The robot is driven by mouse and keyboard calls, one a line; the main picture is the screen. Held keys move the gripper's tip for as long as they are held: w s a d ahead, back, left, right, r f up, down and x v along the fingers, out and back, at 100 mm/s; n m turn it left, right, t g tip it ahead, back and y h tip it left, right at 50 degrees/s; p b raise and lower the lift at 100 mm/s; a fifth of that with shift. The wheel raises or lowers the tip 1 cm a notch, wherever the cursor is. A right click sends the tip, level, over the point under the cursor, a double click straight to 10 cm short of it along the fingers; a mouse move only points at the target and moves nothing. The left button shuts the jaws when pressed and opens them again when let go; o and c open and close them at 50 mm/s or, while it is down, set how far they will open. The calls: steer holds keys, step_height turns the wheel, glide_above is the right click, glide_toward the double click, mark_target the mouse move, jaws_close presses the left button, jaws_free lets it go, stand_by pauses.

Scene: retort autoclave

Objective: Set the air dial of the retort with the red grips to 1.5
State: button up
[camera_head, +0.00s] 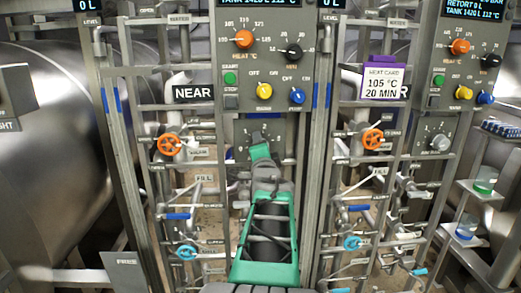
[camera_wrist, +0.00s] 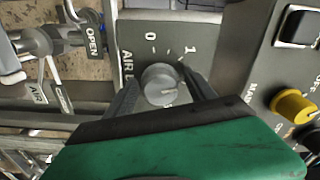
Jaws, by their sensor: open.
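The air dial panel (camera_wrist: 135,35) fills the top of the wrist view, with marks 0 and 1 readable and other numbers hidden. Its round grey knob (camera_wrist: 158,80) sits between the two dark fingers of my gripper (camera_wrist: 160,84). The gripper is open, one finger on each side of the knob; I cannot tell whether they touch it. A pale line on the knob points toward lower right in this view. In the head view my gripper (camera_head: 259,143) covers most of the middle retort's air panel (camera_head: 244,131). I cannot make out red grips.
Orange valve wheels (camera_head: 169,144) and pipes flank the middle panel. Above are an orange heat dial (camera_head: 243,39), a yellow knob (camera_head: 264,91) and a blue knob (camera_head: 297,96). Another retort's air dial (camera_head: 440,143) is at right. A yellow knob (camera_wrist: 295,105) lies right of my gripper.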

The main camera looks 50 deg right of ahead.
steer(key=v, duration=0.7)
steer(key=shift+s+a+b, duration=0.25)
steer(key=shift+a+b, duration=0.05)
steer(key=shift+b, duration=0.15)
